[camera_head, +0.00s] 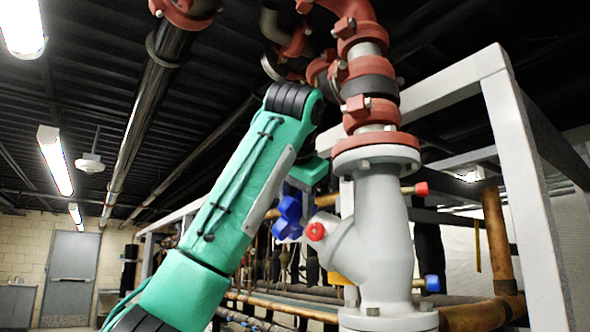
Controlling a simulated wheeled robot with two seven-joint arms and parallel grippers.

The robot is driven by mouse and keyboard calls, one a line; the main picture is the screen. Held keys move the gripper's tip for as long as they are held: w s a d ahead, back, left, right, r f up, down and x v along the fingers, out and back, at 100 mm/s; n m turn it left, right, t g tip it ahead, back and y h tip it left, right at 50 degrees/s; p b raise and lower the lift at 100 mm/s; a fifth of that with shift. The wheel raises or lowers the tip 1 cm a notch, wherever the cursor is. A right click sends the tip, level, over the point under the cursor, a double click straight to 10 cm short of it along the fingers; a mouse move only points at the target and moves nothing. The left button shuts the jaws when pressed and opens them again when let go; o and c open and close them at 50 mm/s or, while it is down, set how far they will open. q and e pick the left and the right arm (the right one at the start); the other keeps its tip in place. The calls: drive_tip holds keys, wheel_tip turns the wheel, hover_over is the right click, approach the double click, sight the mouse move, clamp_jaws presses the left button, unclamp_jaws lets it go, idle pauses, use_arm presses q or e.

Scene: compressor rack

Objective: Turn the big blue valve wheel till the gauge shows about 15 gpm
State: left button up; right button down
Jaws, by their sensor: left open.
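A blue lobed valve wheel (288,216) shows at the middle of the head view, left of the grey valve body (380,235). My left arm reaches up from the lower left and bends down at its top. My left gripper (304,186) is at the end of that arm, just above and beside the blue wheel. It is open, but its fingers are small and partly hidden, and I cannot tell whether they touch the wheel. No gauge can be made out. My right gripper is not in view.
Red-flanged pipes (372,85) rise above the grey valve body. A red cap (316,231) and a small blue handle (432,283) stick out from it. A white frame post (525,200) stands at the right. Copper pipes run low behind. A grey door (70,275) is far left.

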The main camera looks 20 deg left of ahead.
use_arm(q)
drive_tip(key=b+v, duration=0.3)
drive_tip(key=v, duration=0.7)
drive_tip(key=shift+s+r, duration=0.15)
drive_tip(key=shift+s, duration=0.15)
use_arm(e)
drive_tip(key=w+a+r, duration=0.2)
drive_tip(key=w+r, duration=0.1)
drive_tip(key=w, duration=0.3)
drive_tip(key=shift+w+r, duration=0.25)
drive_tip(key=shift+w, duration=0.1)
use_arm(q)
drive_tip(key=shift+d, duration=0.1)
